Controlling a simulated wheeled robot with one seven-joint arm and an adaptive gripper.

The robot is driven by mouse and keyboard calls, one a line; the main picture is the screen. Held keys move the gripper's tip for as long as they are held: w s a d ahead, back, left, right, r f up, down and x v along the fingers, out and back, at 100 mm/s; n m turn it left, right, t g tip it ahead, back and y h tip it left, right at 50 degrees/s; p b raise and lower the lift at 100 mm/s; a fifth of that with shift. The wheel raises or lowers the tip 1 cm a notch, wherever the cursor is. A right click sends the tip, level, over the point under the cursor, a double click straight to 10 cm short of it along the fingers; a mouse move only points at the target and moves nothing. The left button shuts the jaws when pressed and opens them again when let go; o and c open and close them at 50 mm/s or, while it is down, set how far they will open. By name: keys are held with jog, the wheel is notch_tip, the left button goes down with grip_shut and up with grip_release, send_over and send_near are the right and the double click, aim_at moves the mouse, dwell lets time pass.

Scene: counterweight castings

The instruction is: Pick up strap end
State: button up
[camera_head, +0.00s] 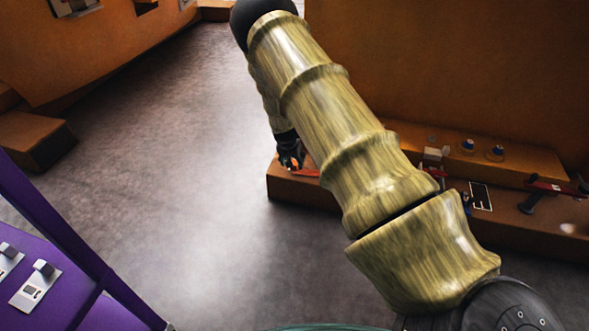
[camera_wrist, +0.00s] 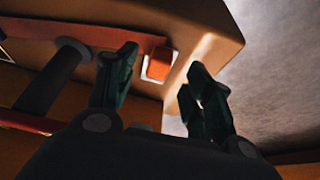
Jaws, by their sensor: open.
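A red-orange strap (camera_wrist: 95,36) runs along the ledge from the left in the wrist view. A short orange block-like piece with a pale edge, seemingly the strap end (camera_wrist: 158,66), shows at its right, between my fingers in the picture. In the head view a bit of the red strap (camera_head: 306,172) shows beside my gripper (camera_head: 290,152). My gripper (camera_wrist: 163,62) is open, with one dark finger on each side of the strap end. I cannot tell whether a finger touches it.
The strap lies on a low brown ledge (camera_head: 300,191), whose rounded corner is close to my right finger. A dark cylindrical post (camera_wrist: 52,76) stands left of my fingers. Blue-topped knobs (camera_head: 467,145) sit farther along. A purple frame (camera_head: 60,285) is at lower left; grey floor is open between.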

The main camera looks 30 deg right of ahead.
aim_at(296, 162)
jog(key=shift+b+x, duration=1.7)
jog(key=shift+x, duration=0.85)
jog(key=shift+c, duration=0.2)
grip_shut()
